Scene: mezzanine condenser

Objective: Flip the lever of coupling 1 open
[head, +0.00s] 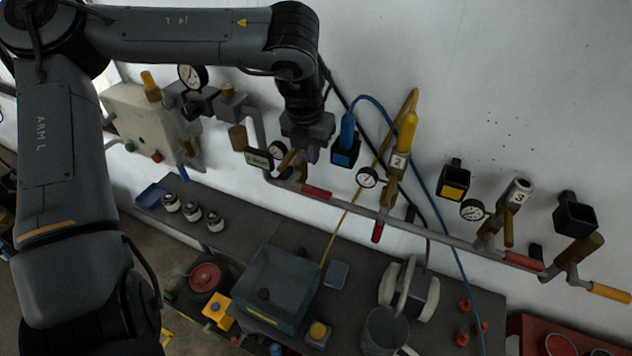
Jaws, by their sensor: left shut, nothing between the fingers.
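My left gripper (303,150) is shut and empty. It points down in front of the wall pipe, at the leftmost station, where coupling 1 would sit. The gripper hides most of that coupling, and I cannot read a number or make out its lever there. A brass fitting (290,166) shows just below the fingers; I cannot tell whether they touch it. A red handle (317,192) lies along the pipe just below and right. Coupling 2 (398,162) has a yellow hose end in it. Coupling 3 (518,193) has no hose. My right gripper is out of view.
A gauge (277,150) and a dark tag (258,159) sit close left of the gripper. A blue hose end (347,131) hangs in a black holder to its right. The grey pipe (455,241) runs rightward. Below, a bench holds a translucent bin (273,282) and small jars.

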